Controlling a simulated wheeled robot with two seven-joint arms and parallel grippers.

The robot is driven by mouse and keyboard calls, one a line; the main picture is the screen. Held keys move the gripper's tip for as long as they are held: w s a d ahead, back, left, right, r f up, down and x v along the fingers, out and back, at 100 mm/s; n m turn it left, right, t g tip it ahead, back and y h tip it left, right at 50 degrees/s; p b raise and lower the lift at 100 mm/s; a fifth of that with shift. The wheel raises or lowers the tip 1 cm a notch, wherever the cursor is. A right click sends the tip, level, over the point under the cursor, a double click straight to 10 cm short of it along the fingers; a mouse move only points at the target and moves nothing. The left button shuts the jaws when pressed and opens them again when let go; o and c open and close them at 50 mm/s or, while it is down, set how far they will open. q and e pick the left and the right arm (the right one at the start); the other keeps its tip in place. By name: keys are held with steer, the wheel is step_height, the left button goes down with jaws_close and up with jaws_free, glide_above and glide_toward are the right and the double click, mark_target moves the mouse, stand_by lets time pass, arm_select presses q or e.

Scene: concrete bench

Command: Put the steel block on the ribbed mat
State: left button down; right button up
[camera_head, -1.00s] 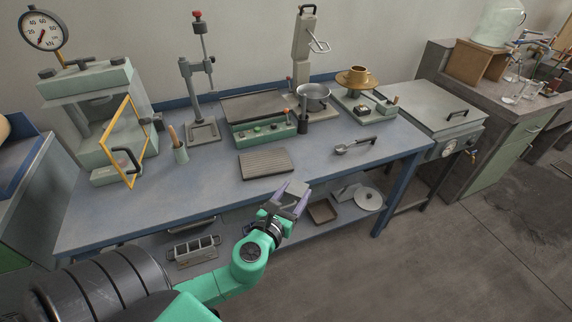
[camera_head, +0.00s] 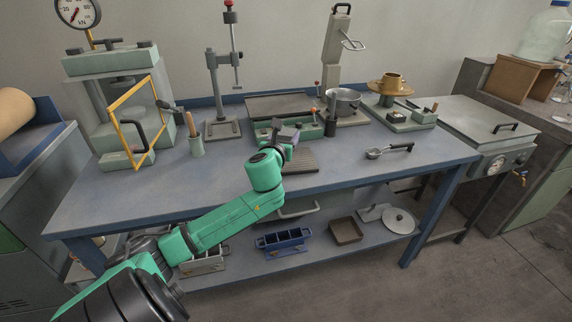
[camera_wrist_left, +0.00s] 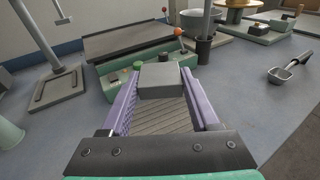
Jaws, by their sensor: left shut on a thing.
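My left gripper (camera_head: 286,131) is over the bench, above the ribbed mat (camera_head: 302,161). In the left wrist view its purple fingers (camera_wrist_left: 160,80) are shut on the steel block (camera_wrist_left: 165,75), a plain grey block held at the fingertips. The ribbed mat (camera_wrist_left: 160,117) shows between the fingers, below and nearer than the block. In the head view my arm and gripper hide part of the mat, and the block is hard to make out. How high the block is above the mat cannot be told. My right gripper is not in view.
A green control box (camera_head: 268,129) with buttons stands just behind the mat. A steel pot (camera_head: 343,101) and dark cup (camera_wrist_left: 203,50) are behind right. A tool holder (camera_head: 196,146) and yellow-framed press (camera_head: 112,113) stand left. The bench front left is clear.

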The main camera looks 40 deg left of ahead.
arm_select(q)
step_height(320, 180, down, 8)
steer(key=shift+r+b, duration=0.1)
steer(key=shift+b, duration=0.95)
steer(key=shift+r, duration=0.1)
steer(key=shift+c, duration=0.6)
jaws_free()
